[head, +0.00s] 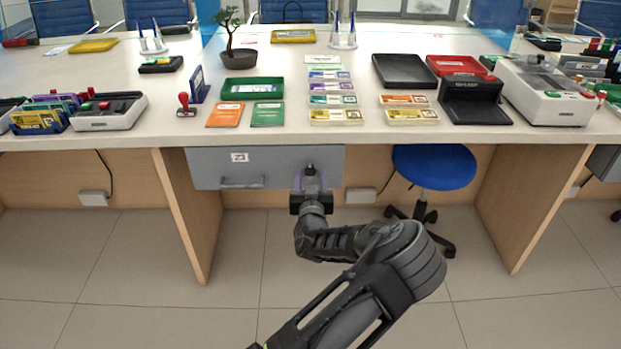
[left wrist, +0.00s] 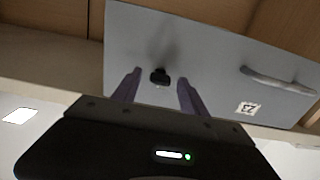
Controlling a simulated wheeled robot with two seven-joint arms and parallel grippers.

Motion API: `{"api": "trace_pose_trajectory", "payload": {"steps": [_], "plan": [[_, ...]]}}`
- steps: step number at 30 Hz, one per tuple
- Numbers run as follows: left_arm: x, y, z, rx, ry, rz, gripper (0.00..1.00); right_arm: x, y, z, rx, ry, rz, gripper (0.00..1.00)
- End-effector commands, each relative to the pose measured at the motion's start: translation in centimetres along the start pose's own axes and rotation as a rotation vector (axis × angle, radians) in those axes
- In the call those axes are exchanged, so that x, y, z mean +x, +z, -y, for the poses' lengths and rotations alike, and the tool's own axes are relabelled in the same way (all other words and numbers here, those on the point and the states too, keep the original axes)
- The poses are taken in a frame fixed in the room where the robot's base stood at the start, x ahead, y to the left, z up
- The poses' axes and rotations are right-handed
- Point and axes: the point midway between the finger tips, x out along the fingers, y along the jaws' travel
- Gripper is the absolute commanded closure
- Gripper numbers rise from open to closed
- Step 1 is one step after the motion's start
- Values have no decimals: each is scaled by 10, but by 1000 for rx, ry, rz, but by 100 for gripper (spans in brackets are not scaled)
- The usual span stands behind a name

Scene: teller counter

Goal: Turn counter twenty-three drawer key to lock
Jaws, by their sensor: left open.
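The grey drawer (head: 215,160) hangs under the counter and looks closed. It has a label (head: 240,157) and a bar handle (head: 242,183). In the left wrist view the drawer front (left wrist: 210,55) fills the upper part, with its label reading 23 upside down (left wrist: 247,108). A small black key (left wrist: 159,76) stands out from the drawer front. My left gripper (head: 310,178) is at the right part of the drawer front. Its two purple fingers (left wrist: 158,92) are open, one on each side of the key, with gaps visible. My right gripper is out of view.
The counter top (head: 360,140) above holds banknote bundles (head: 336,117), a green tray (head: 252,88), a stamp (head: 187,105) and machines. A blue stool (head: 434,167) stands right of the drawer. A wooden panel (head: 190,210) stands to the left. The floor in front is clear.

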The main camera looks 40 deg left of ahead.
Motion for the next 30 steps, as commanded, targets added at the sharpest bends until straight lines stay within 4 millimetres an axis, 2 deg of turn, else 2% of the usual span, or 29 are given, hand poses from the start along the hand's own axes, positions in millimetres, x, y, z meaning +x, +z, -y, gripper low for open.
{"api": "trace_pose_trajectory", "payload": {"steps": [6, 24, 30], "plan": [[0, 0, 0, 0, 0, 0, 49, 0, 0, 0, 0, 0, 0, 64], [0, 0, 0, 0, 0, 0, 98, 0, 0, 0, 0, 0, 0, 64], [0, 0, 0, 0, 0, 0, 100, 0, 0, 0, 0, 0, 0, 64]]}}
